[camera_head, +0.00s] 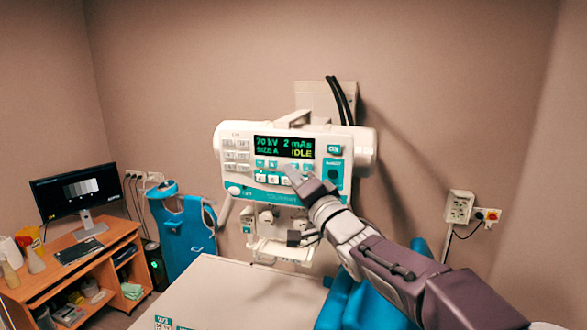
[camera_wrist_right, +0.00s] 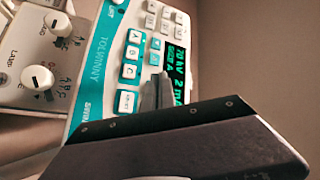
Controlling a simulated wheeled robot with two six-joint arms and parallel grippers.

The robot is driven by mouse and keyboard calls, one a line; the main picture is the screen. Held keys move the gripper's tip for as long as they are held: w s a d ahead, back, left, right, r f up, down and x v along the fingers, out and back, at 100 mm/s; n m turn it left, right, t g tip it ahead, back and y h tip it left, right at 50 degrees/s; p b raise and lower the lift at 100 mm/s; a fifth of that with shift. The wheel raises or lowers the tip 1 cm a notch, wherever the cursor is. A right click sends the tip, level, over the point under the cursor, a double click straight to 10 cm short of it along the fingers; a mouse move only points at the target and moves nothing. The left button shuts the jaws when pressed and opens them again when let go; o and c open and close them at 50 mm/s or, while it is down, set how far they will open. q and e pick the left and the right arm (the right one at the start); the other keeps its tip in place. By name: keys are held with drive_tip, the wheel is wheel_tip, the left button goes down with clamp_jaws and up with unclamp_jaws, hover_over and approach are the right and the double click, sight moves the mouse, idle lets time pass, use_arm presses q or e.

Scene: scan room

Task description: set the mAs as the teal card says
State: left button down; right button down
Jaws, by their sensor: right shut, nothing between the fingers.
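The white and teal control panel (camera_head: 230,163) is on the back wall. Its display (camera_head: 284,146) reads 70 kV, 2 mAs, SIZE A and IDLE; part of it shows sideways in the right wrist view (camera_wrist_right: 178,62). My right gripper (camera_head: 291,172) is shut and empty, its tips at the button row just below the display. In the right wrist view the fingers (camera_wrist_right: 157,93) stand close over the panel and cover some buttons; I cannot tell whether they touch. A card with teal print (camera_head: 164,322) is cut off at the bottom edge, and its setting is not readable.
A pale table top (camera_head: 225,285) lies below the panel. A white unit with knobs (camera_wrist_right: 38,78) hangs under the panel. A blue apron (camera_head: 187,235) and a desk with a monitor (camera_head: 77,193) are at left. Wall sockets (camera_head: 459,206) are at right.

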drive_tip(key=s+b, duration=0.1)
drive_tip(key=s+a+b, duration=0.1)
drive_tip(key=s, duration=0.1)
drive_tip(key=s+b, duration=0.1)
drive_tip(key=shift+s+a, duration=0.25)
drive_tip(key=shift+s, duration=0.1)
idle(0.3)
